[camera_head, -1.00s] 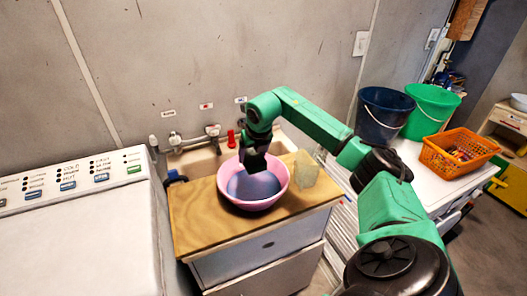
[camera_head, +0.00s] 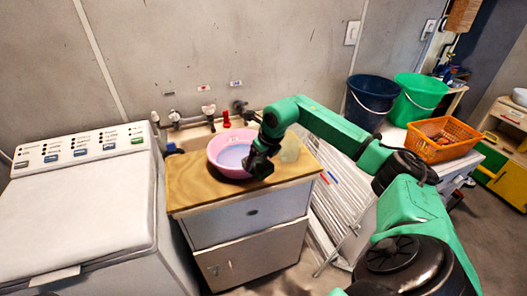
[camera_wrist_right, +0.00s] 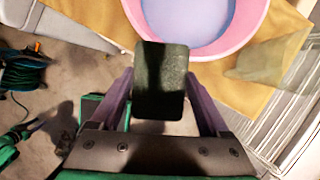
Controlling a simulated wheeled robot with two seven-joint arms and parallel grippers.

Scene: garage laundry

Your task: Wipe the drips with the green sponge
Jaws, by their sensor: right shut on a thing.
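My right gripper (camera_head: 260,162) is shut on the green sponge (camera_wrist_right: 162,80), which looks very dark between the two fingers in the right wrist view. In the head view the sponge cannot be told apart from the dark gripper. The gripper is at the front right side of a pink basin (camera_head: 216,163), which holds bluish water (camera_head: 233,155). The basin stands on the wooden top (camera_head: 192,188) of a cabinet; it also shows in the right wrist view (camera_wrist_right: 254,38). I cannot make out any drips. My left gripper is out of view.
A translucent container (camera_head: 290,150) stands right of the basin. A red bottle (camera_head: 226,119) and taps (camera_head: 208,111) are behind. A white washing machine (camera_head: 80,205) is at left. Blue (camera_head: 368,105) and green (camera_head: 418,97) buckets and an orange basket (camera_head: 440,139) are at right.

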